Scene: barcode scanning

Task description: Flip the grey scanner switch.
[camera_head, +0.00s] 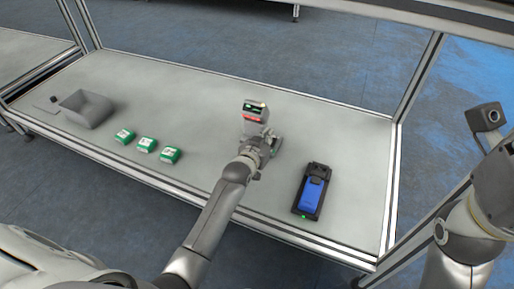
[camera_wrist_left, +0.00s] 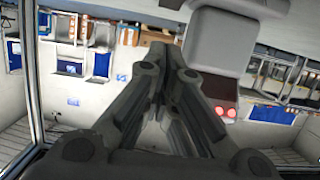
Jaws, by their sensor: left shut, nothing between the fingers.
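The grey scanner (camera_head: 255,110), an upright device with a small lit screen and a red strip, stands near the middle of the table. In the left wrist view its grey body (camera_wrist_left: 222,45), with two red lights low on it, is just right of my fingers. My left gripper (camera_head: 268,142) is in front of the scanner, on its near side. It is shut and empty, with its fingertips (camera_wrist_left: 168,62) close together. I cannot tell whether it touches the scanner. The switch itself cannot be made out. My right gripper is not in view; only part of my right arm shows.
A blue and black device (camera_head: 313,190) with a green light lies on a dark base to the right. Several green and white boxes (camera_head: 146,145) and a grey bin (camera_head: 86,108) are on the left. Metal frame posts (camera_head: 420,75) rise at the table's corners.

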